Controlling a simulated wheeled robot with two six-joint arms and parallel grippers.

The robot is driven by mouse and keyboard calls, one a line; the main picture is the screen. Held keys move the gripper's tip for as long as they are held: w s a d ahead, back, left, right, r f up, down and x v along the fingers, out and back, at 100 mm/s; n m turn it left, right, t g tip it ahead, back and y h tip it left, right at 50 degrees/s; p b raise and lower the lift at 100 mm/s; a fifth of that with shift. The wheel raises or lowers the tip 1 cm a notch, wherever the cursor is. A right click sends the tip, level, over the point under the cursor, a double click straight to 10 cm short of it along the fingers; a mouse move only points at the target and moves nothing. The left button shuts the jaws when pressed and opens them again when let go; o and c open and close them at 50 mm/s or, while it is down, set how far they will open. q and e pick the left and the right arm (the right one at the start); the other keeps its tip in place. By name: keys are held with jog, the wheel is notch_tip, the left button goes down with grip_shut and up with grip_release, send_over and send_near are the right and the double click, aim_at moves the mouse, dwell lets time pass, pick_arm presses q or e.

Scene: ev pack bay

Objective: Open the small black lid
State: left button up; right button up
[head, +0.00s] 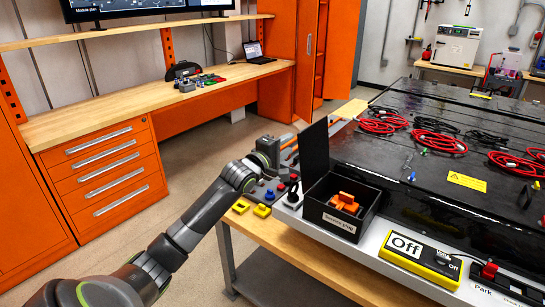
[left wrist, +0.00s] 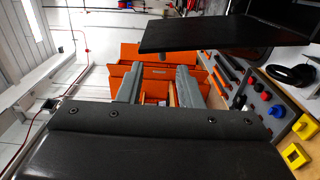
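The small black lid (head: 314,157) stands upright, swung open, at the left edge of a small black box (head: 340,213). An orange plug (head: 345,202) shows inside the box. In the left wrist view the lid (left wrist: 210,33) is a dark flat panel at the upper right. My left gripper (head: 284,147) is just left of the lid. Its two grey fingers (left wrist: 158,84) are spread with a gap between them and nothing held. They appear apart from the lid. My right gripper is in neither view.
The black battery pack (head: 430,160) bears red cable coils (head: 437,142). A yellow "Off" switch box (head: 420,260) sits right of the black box. Yellow blocks (head: 262,210) and a tool tray (left wrist: 235,85) lie near the lid. Floor to the left is clear.

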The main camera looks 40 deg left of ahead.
pick_arm(q)
jog(key=s, duration=0.6)
jog(key=shift+b, duration=0.45)
jog(key=shift+a, duration=0.1)
